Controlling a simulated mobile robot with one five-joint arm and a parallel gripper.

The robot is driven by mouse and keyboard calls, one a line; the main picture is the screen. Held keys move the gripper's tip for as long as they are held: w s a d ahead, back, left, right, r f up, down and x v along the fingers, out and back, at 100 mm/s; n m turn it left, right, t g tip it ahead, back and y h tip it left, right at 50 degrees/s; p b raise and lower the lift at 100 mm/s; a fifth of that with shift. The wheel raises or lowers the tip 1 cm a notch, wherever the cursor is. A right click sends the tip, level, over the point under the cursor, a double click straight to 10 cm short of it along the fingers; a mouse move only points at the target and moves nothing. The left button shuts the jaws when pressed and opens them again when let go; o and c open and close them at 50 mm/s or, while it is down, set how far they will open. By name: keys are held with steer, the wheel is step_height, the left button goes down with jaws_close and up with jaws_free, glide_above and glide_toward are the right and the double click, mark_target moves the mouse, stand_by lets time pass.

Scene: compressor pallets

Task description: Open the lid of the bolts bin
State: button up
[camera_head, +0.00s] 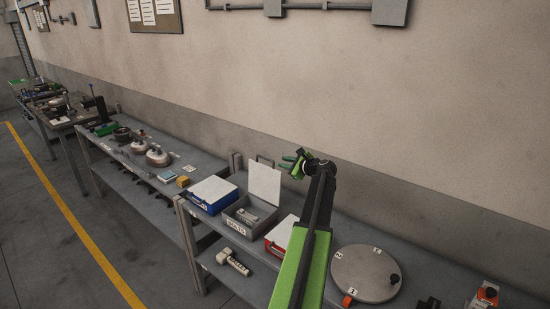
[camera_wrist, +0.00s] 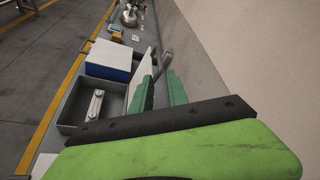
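The bolts bin (camera_head: 236,226) is a grey box with a "BOLTS" label on its front, on the bench. Its pale lid (camera_head: 264,184) stands upright at the bin's back edge, so the bin is open. A light metal piece lies inside. In the wrist view the bin (camera_wrist: 70,128) is at the left, and its lid (camera_wrist: 141,72) is partly hidden by a green finger. My gripper (camera_head: 291,162) is to the right of the lid near the wall. Its two green fingers (camera_wrist: 163,90) are apart with nothing seen between them. Whether a finger touches the lid I cannot tell.
A blue box with a white lid (camera_head: 212,189) stands left of the bin. A red box with a white lid (camera_head: 283,234) is right of it, partly behind my arm. A round grey plate (camera_head: 366,272) lies further right. The wall (camera_head: 400,130) is close behind the bench.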

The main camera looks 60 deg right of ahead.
steer(key=v, duration=0.4)
steer(key=shift+s+p, duration=0.1)
steer(key=shift+p, duration=0.25)
